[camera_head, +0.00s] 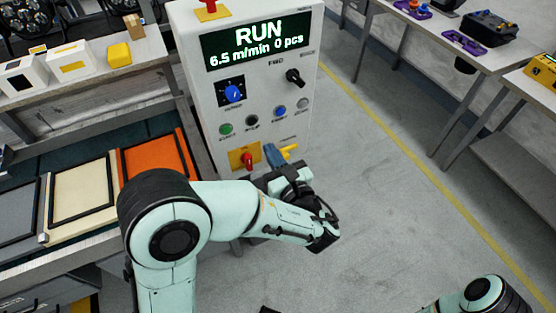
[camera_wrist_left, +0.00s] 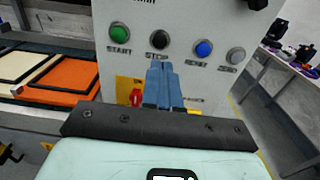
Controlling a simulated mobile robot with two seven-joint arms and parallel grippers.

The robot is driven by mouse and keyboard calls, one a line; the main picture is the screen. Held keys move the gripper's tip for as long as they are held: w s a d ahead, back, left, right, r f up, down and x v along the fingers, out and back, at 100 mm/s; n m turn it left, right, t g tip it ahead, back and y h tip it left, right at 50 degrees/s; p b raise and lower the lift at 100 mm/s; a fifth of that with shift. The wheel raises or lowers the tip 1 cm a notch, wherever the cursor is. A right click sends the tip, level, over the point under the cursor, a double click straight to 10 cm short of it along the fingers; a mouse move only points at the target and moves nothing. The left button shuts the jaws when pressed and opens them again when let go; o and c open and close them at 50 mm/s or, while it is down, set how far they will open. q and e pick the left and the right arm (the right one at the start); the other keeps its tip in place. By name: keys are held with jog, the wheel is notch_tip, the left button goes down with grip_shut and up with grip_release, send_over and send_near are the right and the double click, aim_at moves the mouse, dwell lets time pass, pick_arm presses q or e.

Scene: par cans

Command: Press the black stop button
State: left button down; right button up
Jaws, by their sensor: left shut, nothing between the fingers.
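The black stop button (camera_head: 252,120) is on the front of the light grey control panel (camera_head: 187,40), between the green start button (camera_head: 226,129) and a blue button (camera_head: 279,111). In the left wrist view the stop button (camera_wrist_left: 158,39) shows above its STOP label. My left gripper (camera_head: 270,150) is shut and empty, its blue fingers below the button row. In the left wrist view the left gripper (camera_wrist_left: 159,64) has its fingertips just under the STOP label, apart from the button in the picture. The gap to the panel is hard to judge.
The panel display (camera_head: 258,45) reads RUN, 6.5 m/min, 0 pcs. A grey button (camera_head: 303,103), a blue knob (camera_head: 233,93) and a red switch (camera_head: 247,160) on a yellow plate are nearby. Framed panels, one orange (camera_head: 152,158), lie at left.

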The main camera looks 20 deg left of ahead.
aim_at(253, 122)
pick_arm(q)
jog(key=x, duration=0.8)
jog(key=shift+w+a+p, duration=0.2)
jog(key=shift+w+p, duration=0.05)
jog(key=shift+p, duration=0.15)
